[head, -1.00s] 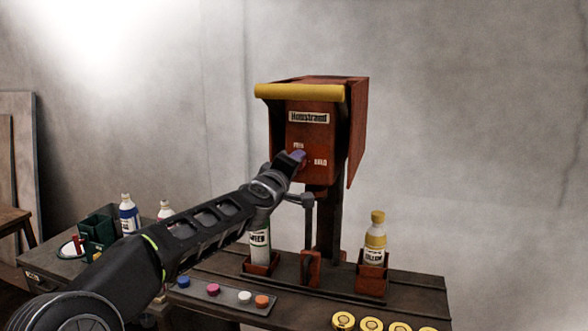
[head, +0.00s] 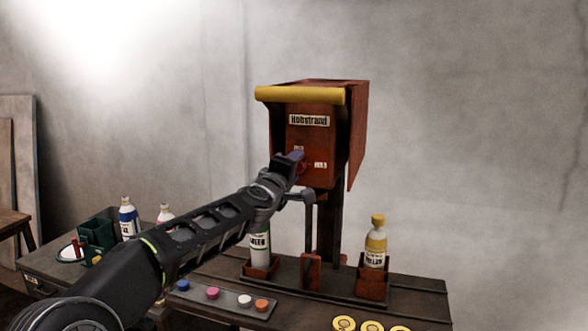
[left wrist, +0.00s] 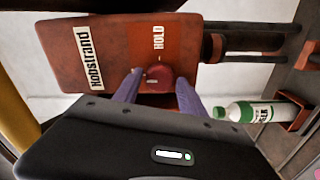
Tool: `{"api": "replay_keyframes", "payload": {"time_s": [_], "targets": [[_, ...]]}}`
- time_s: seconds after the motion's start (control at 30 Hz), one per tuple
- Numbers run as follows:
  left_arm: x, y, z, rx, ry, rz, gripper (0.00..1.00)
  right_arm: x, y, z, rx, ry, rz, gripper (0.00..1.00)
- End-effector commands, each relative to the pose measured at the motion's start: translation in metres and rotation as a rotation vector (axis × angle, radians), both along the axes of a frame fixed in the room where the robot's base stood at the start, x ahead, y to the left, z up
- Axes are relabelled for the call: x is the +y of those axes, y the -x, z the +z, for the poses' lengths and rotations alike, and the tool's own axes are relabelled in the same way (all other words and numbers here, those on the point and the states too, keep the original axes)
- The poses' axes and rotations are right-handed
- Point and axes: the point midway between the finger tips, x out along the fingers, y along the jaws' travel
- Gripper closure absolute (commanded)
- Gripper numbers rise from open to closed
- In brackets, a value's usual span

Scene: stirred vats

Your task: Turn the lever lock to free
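The lever lock is on the rust-red box (head: 325,135) labelled "Hobstrand", which stands on a dark post. In the left wrist view, its round red knob (left wrist: 157,77) shows below the "HOLD" label (left wrist: 158,43). In the head view, a small label sits above the lock and another to its right; both are too small to read clearly. My left gripper (head: 298,156) is at the box front and covers most of the lock. In the left wrist view, its purple fingers (left wrist: 158,80) stand apart, one on each side of the knob. Contact is unclear. My right gripper is out of view.
Below the box, a green-white bottle (head: 259,245) and a yellow-capped bottle (head: 375,243) stand in red holders on the dark bench (head: 415,298). A strip with coloured buttons (head: 225,296) lies in front. A side table with bottles is at left.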

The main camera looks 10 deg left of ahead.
Motion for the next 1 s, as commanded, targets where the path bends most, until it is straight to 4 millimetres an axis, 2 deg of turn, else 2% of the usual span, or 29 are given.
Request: {"api": "replay_keyframes", "payload": {"time_s": [0.1,0.47,0.57,0.9,1.0], "targets": [[0.0,0.0,0.0,0.0,-0.001,0.0,0.41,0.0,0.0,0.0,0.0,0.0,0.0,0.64],[0.0,0.005,0.0,-0.001,-0.002,0.0,0.41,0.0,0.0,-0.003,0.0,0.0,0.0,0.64],[0.001,0.014,-0.001,-0.002,-0.003,0.0,0.41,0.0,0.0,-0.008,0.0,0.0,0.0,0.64],[0.005,0.067,-0.001,-0.002,-0.003,0.0,0.41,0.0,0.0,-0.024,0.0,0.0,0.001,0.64],[0.005,0.075,-0.001,-0.001,-0.002,0.001,0.41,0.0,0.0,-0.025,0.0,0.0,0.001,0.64]]}}
